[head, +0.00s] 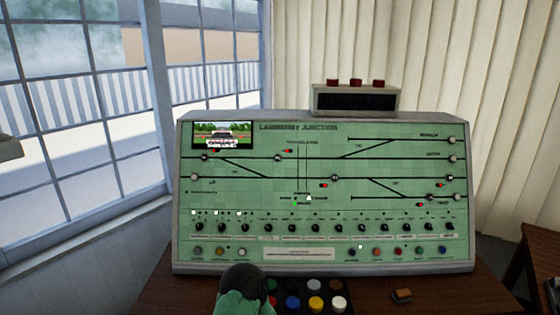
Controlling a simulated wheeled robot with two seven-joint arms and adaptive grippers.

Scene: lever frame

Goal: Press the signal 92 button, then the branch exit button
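The green control panel (320,215) stands upright on the desk, with a track diagram across it. Round buttons sit along its lines: dark ones with light marks at left (204,157), centre-left (277,157) and centre (335,177), and lower right (430,197). Pale round buttons stand at the line ends at right (452,158) and left (194,177). Small red lights show beside several. The labels are too small to read, so I cannot tell which is signal 92 or the branch exit. Neither gripper is in view.
A dark and green rounded object (243,290) stands before the panel, beside a black box of coloured buttons (315,302). A small orange-brown object (401,296) lies on the desk. A grey box (355,99) with red tops sits on the panel. Windows are at left.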

